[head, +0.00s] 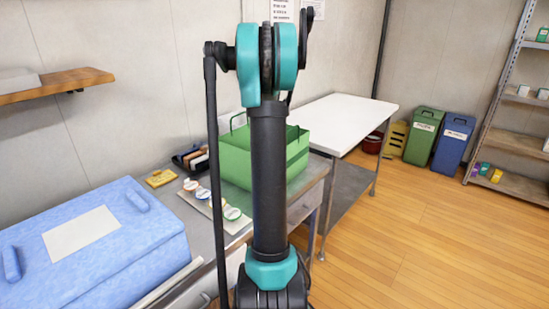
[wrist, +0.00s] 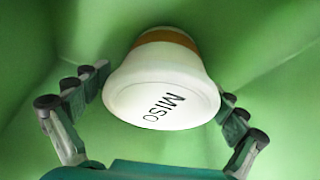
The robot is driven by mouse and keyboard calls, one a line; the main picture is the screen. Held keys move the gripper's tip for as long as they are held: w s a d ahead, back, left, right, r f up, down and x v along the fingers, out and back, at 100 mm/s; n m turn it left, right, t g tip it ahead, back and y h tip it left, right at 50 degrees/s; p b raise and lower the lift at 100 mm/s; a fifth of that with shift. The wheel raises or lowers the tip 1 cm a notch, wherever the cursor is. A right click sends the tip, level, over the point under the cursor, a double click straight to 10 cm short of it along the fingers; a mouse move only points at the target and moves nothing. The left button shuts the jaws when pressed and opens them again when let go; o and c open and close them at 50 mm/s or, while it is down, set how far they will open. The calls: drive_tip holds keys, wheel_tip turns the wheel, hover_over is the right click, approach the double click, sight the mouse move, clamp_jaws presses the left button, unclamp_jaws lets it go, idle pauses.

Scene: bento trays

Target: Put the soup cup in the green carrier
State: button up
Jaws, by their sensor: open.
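The soup cup (wrist: 160,90) has a white lid marked MISO and an orange-brown band below it. In the wrist view it is inside the green carrier (wrist: 280,35), whose green walls and floor fill the background. My gripper (wrist: 166,86) is open, with one finger on each side of the cup; I cannot tell whether either finger touches it. In the head view the green carrier (head: 236,160) stands on the metal counter, partly behind my arm. The cup and my gripper are hidden there.
Several small round-lidded items (head: 232,213) sit on a pale tray left of the carrier. A blue box (head: 150,245) is at front left, and a yellow item (head: 160,178) lies nearby. A white-topped table (head: 345,112) stands behind, right of the carrier.

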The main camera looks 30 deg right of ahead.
drive_tip(key=v, duration=1.2)
drive_tip(key=shift+r, duration=0.15)
idle(0.9)
